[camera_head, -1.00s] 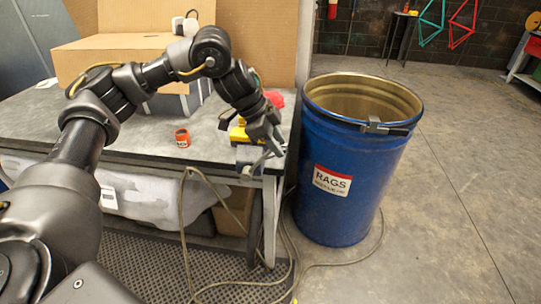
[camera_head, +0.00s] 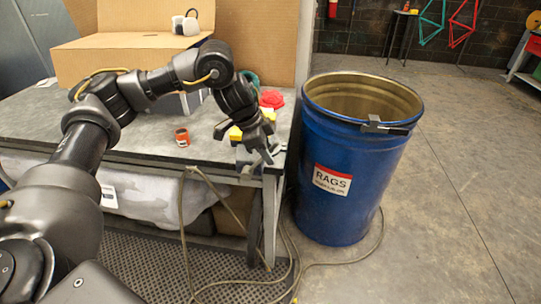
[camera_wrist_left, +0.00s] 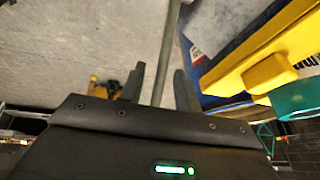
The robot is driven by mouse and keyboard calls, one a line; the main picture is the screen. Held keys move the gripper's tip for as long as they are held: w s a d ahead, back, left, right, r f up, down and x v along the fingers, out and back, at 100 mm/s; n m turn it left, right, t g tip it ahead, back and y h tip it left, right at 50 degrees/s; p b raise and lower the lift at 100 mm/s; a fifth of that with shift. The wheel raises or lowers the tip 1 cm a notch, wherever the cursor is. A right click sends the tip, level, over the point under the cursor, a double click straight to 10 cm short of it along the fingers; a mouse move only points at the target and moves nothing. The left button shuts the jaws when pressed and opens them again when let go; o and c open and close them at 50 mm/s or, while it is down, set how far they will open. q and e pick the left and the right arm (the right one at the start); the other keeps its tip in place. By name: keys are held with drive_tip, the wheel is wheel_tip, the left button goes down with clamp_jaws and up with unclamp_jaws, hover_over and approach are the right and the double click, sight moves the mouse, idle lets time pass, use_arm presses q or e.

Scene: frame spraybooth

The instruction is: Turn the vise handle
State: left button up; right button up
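The vise (camera_head: 245,154) is a small grey-blue block at the front right corner of the workbench in the head view, partly covered by my left gripper. My left gripper (camera_head: 264,154) is just over its front right side, pointing down. In the left wrist view its two fingers (camera_wrist_left: 160,75) stand apart, with a thin grey bar, seemingly the vise handle (camera_wrist_left: 171,40), running between them. Gaps show on both sides of the bar; whether it lies fully between the fingertips or below them I cannot tell. My right gripper is not in view.
A yellow item (camera_head: 236,132), a red item (camera_head: 272,99) and an orange can (camera_head: 182,137) are on the workbench (camera_head: 120,140). A blue rag drum (camera_head: 345,220) stands close to its right. A hose (camera_head: 184,220) hangs at the front. Open floor lies further right.

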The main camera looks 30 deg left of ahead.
use_arm(q)
drive_tip(key=shift+x, duration=1.15)
clamp_jaws()
